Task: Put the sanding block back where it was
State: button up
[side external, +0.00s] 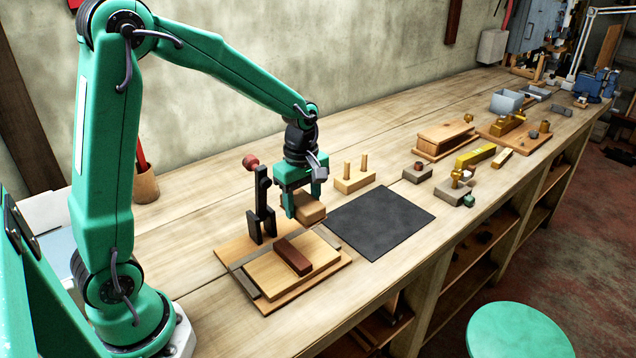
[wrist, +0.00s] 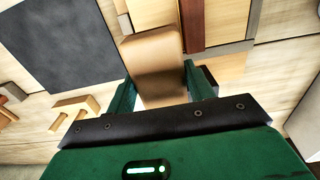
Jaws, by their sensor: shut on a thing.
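The sanding block (side external: 308,209) is a tan block with rounded edges. My gripper (side external: 302,199) is shut on it and points down. In the wrist view the block (wrist: 152,52) shows between the two green fingers (wrist: 158,88). In the side view it appears at the back right edge of a wooden base board (side external: 229,247), between that board and a dark mat (side external: 380,221). It looks held above the bench, but the gap below is hard to judge. The mat (wrist: 62,38) also shows in the wrist view and is bare.
The base board carries a lighter board (side external: 270,278), a red-brown bar (side external: 293,256) and a black toggle clamp (side external: 262,205) standing close left of my gripper. A two-peg wooden block (side external: 354,182) stands behind the mat. Several small blocks lie to the right.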

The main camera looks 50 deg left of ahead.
jog(key=shift+d, duration=0.15)
jog(key=s+d+r, duration=0.1)
jog(key=s+d, duration=0.6)
jog(key=d, duration=0.4)
jog(key=s+d+r, duration=0.1)
jog(key=s+d, duration=0.7)
jog(key=d, duration=0.3)
jog(key=shift+d+r, duration=0.2)
jog(key=shift+d, duration=0.2)
jog(key=shift+f, duration=0.1)
jog(key=w+a+f, duration=0.2)
jog(key=w, duration=0.1)
jog(key=w+a+f, duration=0.2)
jog(key=w+a, duration=0.1)
jog(key=w+a+f, duration=0.2)
jog(key=w+f, duration=0.1)
jog(key=shift+a, duration=0.2)
jog(key=shift+f, duration=1.95)
jog(key=shift+f, duration=0.6)
